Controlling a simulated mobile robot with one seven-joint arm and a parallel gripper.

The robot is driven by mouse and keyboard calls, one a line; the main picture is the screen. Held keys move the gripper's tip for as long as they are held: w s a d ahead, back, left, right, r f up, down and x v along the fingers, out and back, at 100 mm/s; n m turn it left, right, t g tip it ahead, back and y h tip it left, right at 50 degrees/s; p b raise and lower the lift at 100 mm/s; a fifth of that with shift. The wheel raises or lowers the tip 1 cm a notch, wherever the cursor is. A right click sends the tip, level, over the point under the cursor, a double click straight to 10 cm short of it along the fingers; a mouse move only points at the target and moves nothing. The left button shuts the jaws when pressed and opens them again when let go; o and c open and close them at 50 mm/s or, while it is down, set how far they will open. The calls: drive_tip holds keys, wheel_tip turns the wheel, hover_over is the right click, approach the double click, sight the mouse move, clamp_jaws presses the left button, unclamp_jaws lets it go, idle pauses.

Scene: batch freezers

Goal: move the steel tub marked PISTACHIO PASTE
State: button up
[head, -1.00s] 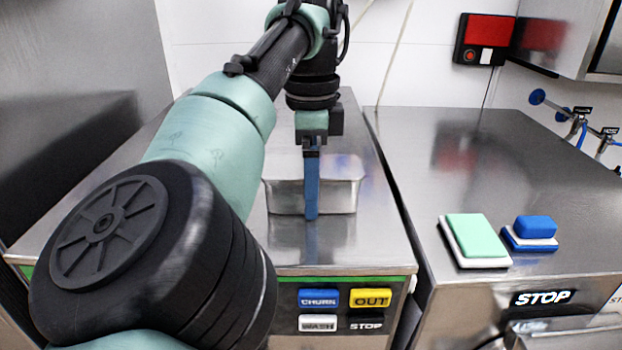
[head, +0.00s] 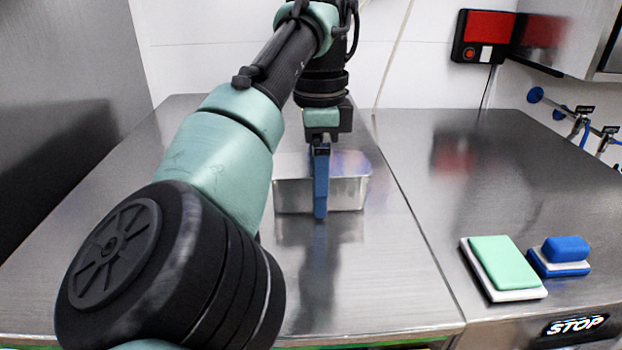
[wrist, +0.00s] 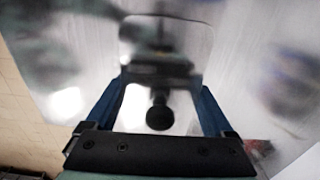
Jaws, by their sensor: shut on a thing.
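The steel tub (head: 345,193), a shiny rectangular pan with rounded corners, is over the steel top of the left machine. No marking on it is readable. My gripper (head: 320,210) points down at the tub, with one blue finger in front of its near wall. In the wrist view the tub (wrist: 182,48) shows as a blurred, bright rounded rectangle between the two blue fingers of my gripper (wrist: 160,88). The jaws are shut on the tub. The far finger is hidden in the head view. I cannot tell whether the tub's bottom touches the top.
The steel top (head: 390,290) is clear around the tub. A red and black box (head: 484,37) hangs on the back wall.

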drive_tip(key=shift+w, duration=0.25)
drive_tip(key=shift+d, duration=0.1)
drive_tip(key=o, duration=1.6)
drive_tip(key=shift+s+r, duration=0.1)
drive_tip(key=shift+c, duration=0.2)
drive_tip(key=shift+r, duration=0.1)
